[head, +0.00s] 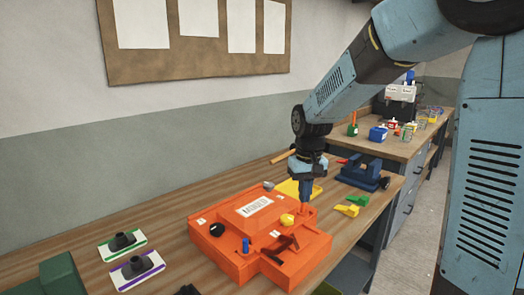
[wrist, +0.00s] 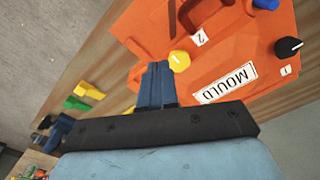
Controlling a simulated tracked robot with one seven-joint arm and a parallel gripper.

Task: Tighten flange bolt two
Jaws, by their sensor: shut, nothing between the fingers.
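The orange mould (head: 205,250) lies on the wooden bench, with a white MOULD label. A yellow knob (head: 287,220) stands on its right part; in the wrist view the yellow knob (wrist: 179,61) sits beside a tag marked 2. A black knob (head: 217,230) is at the mould's left, and a blue peg (head: 245,245) is near its front. My gripper (head: 305,207) points down at the mould's right back edge, right of the yellow knob. In the wrist view its blue fingers (wrist: 157,68) are together and empty, just beside the yellow knob. I cannot tell whether they touch anything.
Green and yellow wedges (head: 352,206) and a blue vice (head: 362,174) lie to the right.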

